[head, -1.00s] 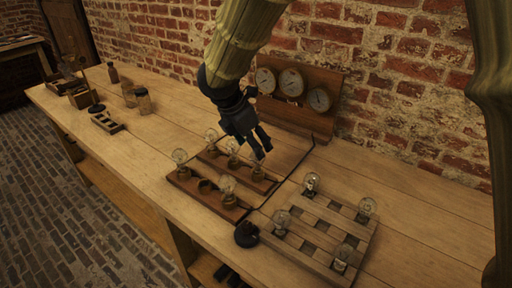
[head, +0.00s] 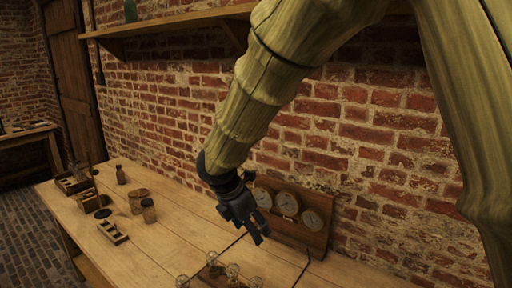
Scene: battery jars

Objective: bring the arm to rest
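My gripper (head: 262,237) hangs from my arm in front of the gauge board, above the bench. It is empty, and its two dark fingers appear apart. Below it, several glass bulbs (head: 232,270) stand at the bottom edge of the head view. The rack under them is mostly cut off by the frame.
A wooden board with three round gauges (head: 287,203) stands against the brick wall just right of my gripper. Jars (head: 148,211), a bottle (head: 121,175) and a small slotted rack (head: 113,232) stand at the left of the bench (head: 165,255). A shelf (head: 165,22) runs above on the wall.

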